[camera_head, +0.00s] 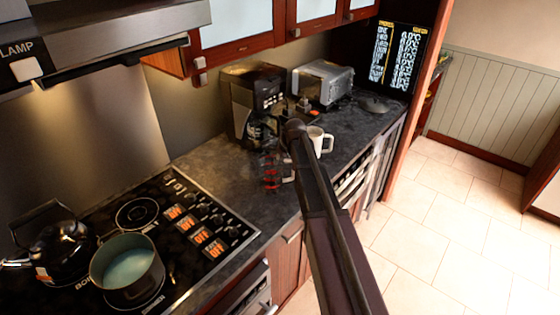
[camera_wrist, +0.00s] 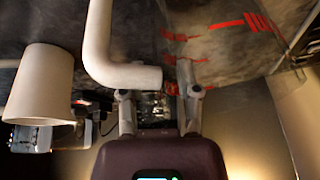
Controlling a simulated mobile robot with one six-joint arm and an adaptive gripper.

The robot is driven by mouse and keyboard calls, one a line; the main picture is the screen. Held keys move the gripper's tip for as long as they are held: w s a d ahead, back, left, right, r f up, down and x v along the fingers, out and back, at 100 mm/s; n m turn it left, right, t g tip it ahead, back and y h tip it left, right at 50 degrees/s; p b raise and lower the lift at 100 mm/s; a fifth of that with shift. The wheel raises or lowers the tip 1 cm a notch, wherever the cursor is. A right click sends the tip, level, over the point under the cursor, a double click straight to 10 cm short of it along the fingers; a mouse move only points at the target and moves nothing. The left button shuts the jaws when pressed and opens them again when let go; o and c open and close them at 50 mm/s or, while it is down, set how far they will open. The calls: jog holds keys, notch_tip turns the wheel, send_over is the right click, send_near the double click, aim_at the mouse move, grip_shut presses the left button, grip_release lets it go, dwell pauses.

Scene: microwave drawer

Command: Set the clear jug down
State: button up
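The clear jug (camera_head: 271,172) has red markings and a white handle. In the head view it is upright on or just above the dark counter; I cannot tell whether its base touches. The wrist view looks upside down and shows the jug's transparent wall with red marks (camera_wrist: 232,24) at the upper right. Its white bent handle (camera_wrist: 97,45) lies in front of my gripper (camera_wrist: 158,98). The two fingers are spread apart close to the handle's end, with a visible gap between them. My arm hides the gripper in the head view.
The counter (camera_head: 215,167) has bare room left of the jug. A white mug (camera_head: 318,141) stands behind and right, and a coffee maker (camera_head: 245,100) behind. A toaster (camera_head: 322,82) is further back. The stove (camera_head: 150,235) holds a pot (camera_head: 127,272) and a kettle (camera_head: 62,247).

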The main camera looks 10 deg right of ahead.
jog(key=shift+r, duration=0.15)
jog(key=p+v, duration=1.1)
jog(key=v, duration=0.1)
dwell(0.6)
dwell(0.7)
jog(key=s+a+m+g+h, duration=0.1)
jog(key=s+a+g, duration=0.1)
jog(key=s, duration=1.1)
jog(key=s+a+f+m+g, duration=0.1)
jog(key=s+a, duration=0.3)
jog(key=s, duration=0.9)
jog(key=shift+a+f+m+g+h, duration=0.3)
jog(key=shift+g+h, duration=0.1)
jog(key=shift+g, duration=0.2)
